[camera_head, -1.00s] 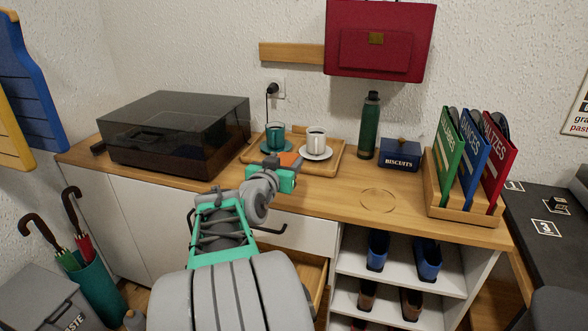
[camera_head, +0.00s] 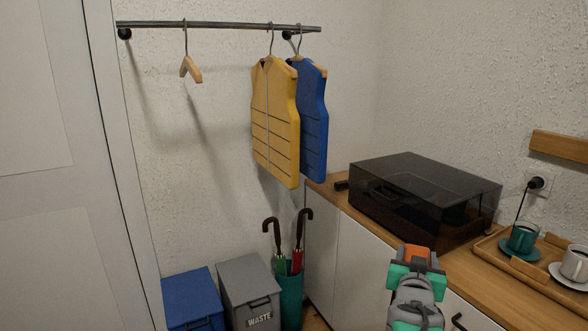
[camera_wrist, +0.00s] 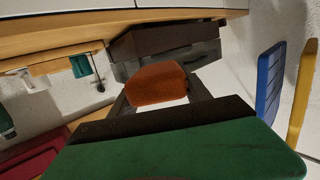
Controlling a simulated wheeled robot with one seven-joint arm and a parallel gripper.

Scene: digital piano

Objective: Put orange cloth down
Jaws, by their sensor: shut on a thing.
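The orange cloth (camera_head: 415,254) is a small folded block held by my gripper (camera_head: 416,256) in the head view, in front of the cabinet top and the dark turntable. In the wrist view the orange cloth (camera_wrist: 155,84) sits between both fingers of my gripper (camera_wrist: 157,90), which is shut on it. It appears held in the air, clear of the tray.
The turntable (camera_head: 425,200) with its dark lid stands on the wooden cabinet. A tray (camera_head: 490,245) with a teal cup (camera_head: 522,238) and a white cup (camera_head: 575,264) is at right. A blue bin (camera_head: 193,298), a grey waste bin (camera_head: 250,290) and an umbrella stand (camera_head: 289,295) stand at left. Vests hang above.

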